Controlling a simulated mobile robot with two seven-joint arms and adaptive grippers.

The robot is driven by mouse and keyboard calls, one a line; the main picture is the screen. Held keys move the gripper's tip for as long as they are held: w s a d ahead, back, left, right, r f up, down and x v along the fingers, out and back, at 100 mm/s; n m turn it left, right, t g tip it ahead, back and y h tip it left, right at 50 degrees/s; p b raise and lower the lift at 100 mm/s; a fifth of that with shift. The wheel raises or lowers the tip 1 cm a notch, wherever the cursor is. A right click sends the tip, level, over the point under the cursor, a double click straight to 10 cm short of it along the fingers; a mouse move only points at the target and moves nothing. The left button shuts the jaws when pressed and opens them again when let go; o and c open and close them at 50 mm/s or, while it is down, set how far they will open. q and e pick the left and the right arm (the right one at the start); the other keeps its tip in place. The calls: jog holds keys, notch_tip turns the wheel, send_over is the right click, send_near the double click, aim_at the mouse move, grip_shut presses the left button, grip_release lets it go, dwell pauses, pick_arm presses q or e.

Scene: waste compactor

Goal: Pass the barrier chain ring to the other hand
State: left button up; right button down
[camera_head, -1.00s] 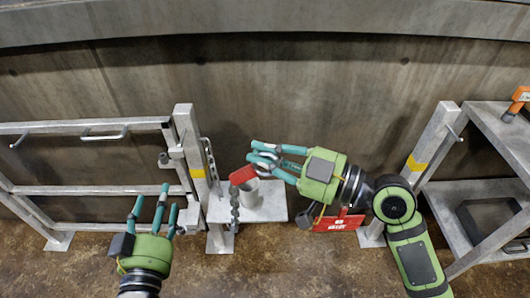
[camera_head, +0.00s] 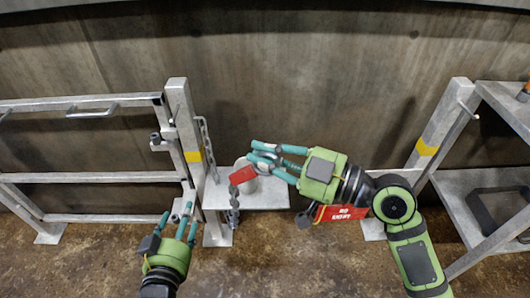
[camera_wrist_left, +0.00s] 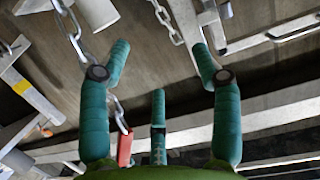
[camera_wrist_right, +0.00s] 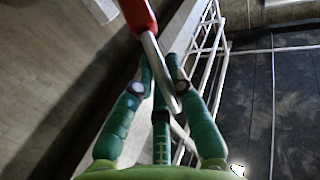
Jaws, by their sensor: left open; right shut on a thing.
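My right gripper (camera_head: 257,158) is shut on the grey metal barrier chain ring (camera_wrist_right: 153,55), above the small grey shelf. The ring's lower part is partly hidden between the fingers. A red piece (camera_head: 242,175) joins the ring to a grey chain (camera_head: 233,205) that hangs down; the red piece also shows in the right wrist view (camera_wrist_right: 137,14). My left gripper (camera_head: 180,213) is open and empty, lower and to the left of the hanging chain, fingers pointing up. In the left wrist view the red piece (camera_wrist_left: 125,149) lies to the left of the middle finger, apart from it.
A grey post (camera_head: 184,120) with a yellow band and another chain (camera_head: 208,140) stands behind my left gripper, beside a rail gate (camera_head: 80,178). A small shelf (camera_head: 268,197) with a grey cylinder is below the ring. A red sign (camera_head: 340,213) hangs right, before another post (camera_head: 440,125).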

pick_arm(q)
notch_tip(320, 180, down, 15)
jog(key=s+d+g, duration=0.1)
jog(key=s+g, duration=0.1)
jog(key=g, duration=0.2)
jog(key=s+a+f+g, duration=0.2)
jog(key=s+f+g, duration=0.2)
jog(key=s+f, duration=0.3)
jog(key=s+a+f+m+g, duration=0.1)
jog(key=s+f+g, duration=0.3)
jog(key=f, duration=1.2)
jog(key=s+a, duration=0.1)
jog(key=s, duration=0.3)
jog(key=shift+s+a+m+y, duration=0.2)
jog(key=shift+a+m+y, duration=0.1)
jog(key=shift+a+y, duration=0.1)
